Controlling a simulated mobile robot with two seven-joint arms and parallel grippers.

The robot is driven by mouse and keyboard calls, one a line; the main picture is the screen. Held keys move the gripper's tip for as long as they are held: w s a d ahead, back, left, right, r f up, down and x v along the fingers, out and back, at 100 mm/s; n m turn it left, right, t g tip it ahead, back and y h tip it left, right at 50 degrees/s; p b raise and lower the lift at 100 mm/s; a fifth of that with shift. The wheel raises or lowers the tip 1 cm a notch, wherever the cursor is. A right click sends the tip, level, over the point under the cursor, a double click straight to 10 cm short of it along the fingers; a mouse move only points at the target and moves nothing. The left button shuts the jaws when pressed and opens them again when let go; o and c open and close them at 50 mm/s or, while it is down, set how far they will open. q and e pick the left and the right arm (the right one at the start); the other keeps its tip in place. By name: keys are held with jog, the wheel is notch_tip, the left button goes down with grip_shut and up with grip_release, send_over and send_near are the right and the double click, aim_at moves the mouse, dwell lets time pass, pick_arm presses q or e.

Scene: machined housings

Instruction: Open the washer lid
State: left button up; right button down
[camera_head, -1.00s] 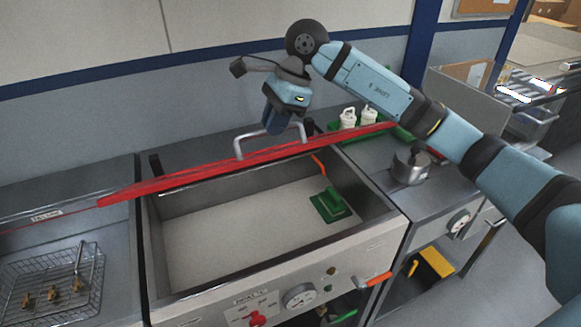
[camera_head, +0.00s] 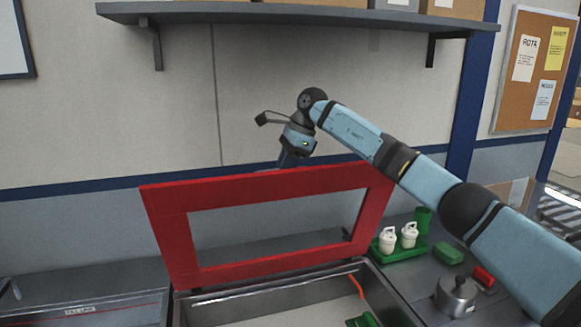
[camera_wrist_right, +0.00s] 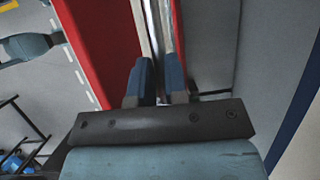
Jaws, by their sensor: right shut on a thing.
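The washer lid (camera_head: 170,230) is a red frame with a rectangular opening. In the head view it stands raised, steeply upright, at the back of the open washer basin (camera_head: 270,287), with its inner side facing me. My right gripper (camera_head: 288,162) is at the lid's top edge, its fingertips partly hidden behind the lid. In the right wrist view, the right gripper (camera_wrist_right: 160,85) is shut on the metal lid handle (camera_wrist_right: 155,25), with the red lid (camera_wrist_right: 100,45) beside it. The handle is hidden in the head view. My left gripper is not in view.
A grey shelf (camera_head: 290,14) hangs on the wall above the lid. Right of the washer are a green tray (camera_head: 388,254) with white bottles (camera_head: 388,240), a green block (camera_head: 448,254) and a metal pot (camera_head: 456,294). A green item (camera_head: 362,321) lies in the basin.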

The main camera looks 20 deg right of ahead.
jog(key=shift+w+f, duration=0.15)
jog(key=shift+f, duration=0.4)
jog(key=c, duration=1.4)
grip_release()
jog(key=shift+o, duration=1.4)
jog(key=shift+w+f, duration=0.2)
jog(key=shift+w, duration=0.1)
jog(key=w+b+v, duration=0.1)
jog(key=v, duration=1.2)
jog(key=shift+s+d+r+b, duration=0.15)
jog(key=shift+s+r+b, duration=0.05)
jog(key=shift+r+b, duration=0.15)
